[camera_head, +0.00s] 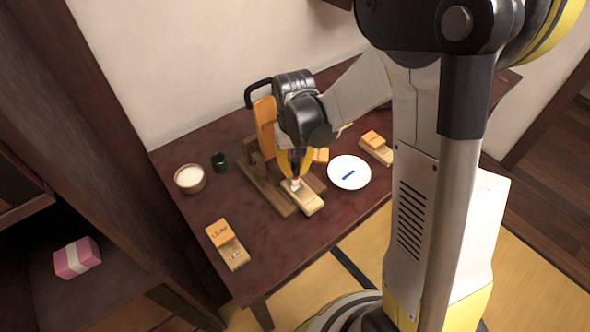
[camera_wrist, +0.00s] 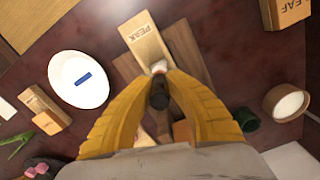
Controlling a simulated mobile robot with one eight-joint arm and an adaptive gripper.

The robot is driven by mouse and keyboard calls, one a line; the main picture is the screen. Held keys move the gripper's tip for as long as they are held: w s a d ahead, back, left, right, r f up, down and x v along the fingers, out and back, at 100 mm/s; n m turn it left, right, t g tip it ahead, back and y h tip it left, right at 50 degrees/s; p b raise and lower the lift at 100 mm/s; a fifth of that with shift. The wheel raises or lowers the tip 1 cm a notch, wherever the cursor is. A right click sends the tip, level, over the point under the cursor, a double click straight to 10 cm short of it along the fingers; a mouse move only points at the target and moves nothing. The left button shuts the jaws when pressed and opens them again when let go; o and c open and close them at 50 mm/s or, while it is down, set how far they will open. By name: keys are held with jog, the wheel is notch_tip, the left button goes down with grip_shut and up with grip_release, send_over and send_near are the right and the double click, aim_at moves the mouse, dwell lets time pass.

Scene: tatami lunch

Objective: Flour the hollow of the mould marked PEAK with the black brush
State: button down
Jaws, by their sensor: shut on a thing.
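The mould marked PEAK (camera_wrist: 142,40) is a pale wooden block with dark lettering. In the head view the mould (camera_head: 305,201) lies on a wooden stand (camera_head: 262,184). My gripper (camera_wrist: 160,92) is shut on the black brush (camera_wrist: 159,101), which points down at the mould. The brush's white tip (camera_wrist: 159,67) is at the mould's near end; whether it touches the wood I cannot tell. In the head view my gripper (camera_head: 295,164) is right over that end. The tip and my fingers hide any hollow there.
A tub of white powder (camera_head: 190,178) and a green cup (camera_head: 219,162) stand left. A white plate (camera_head: 338,181) with a blue item (camera_head: 348,174) lies right of the stand. A LEAF mould (camera_head: 232,254) sits front left, another mould (camera_head: 376,152) farther right. The front middle tabletop is clear.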

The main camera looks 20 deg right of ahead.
aim_at(294, 158)
jog(key=shift+r+p, duration=1.95)
jog(key=shift+r, duration=0.95)
jog(key=shift+f, duration=0.1)
jog(key=shift+w+f, duration=0.25)
jog(key=shift+f, duration=0.2)
